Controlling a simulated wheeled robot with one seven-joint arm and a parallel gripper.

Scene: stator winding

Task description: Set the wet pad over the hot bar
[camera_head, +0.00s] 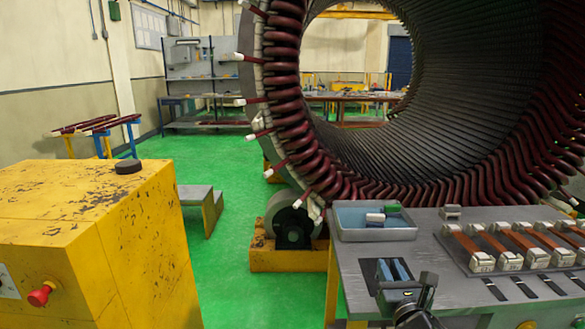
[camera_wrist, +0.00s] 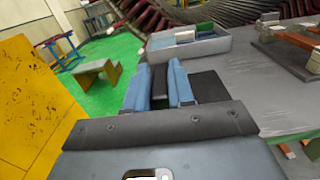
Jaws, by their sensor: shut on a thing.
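The blue wet pad (camera_head: 402,268) has two blue sides with a dark strip between them. It is at the dark mat on the near left of the grey table, and it also shows in the wrist view (camera_wrist: 180,82). My gripper (camera_head: 407,288) is shut on it from the near side. The fingertips are mostly hidden, and I cannot tell whether the pad touches the mat. Several orange-brown bars (camera_head: 464,243) lie side by side on a grey plate at the right, with pale blocks at their ends. I cannot tell which one is hot.
A shallow tray (camera_head: 375,234) with white, blue and green blocks stands behind the pad. Dark strips (camera_head: 494,290) lie in front of the bars. The large stator (camera_head: 440,70) rises behind the table. A yellow cabinet (camera_head: 150,250) is at the left. The grey tabletop (camera_wrist: 265,100) right of the mat is clear.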

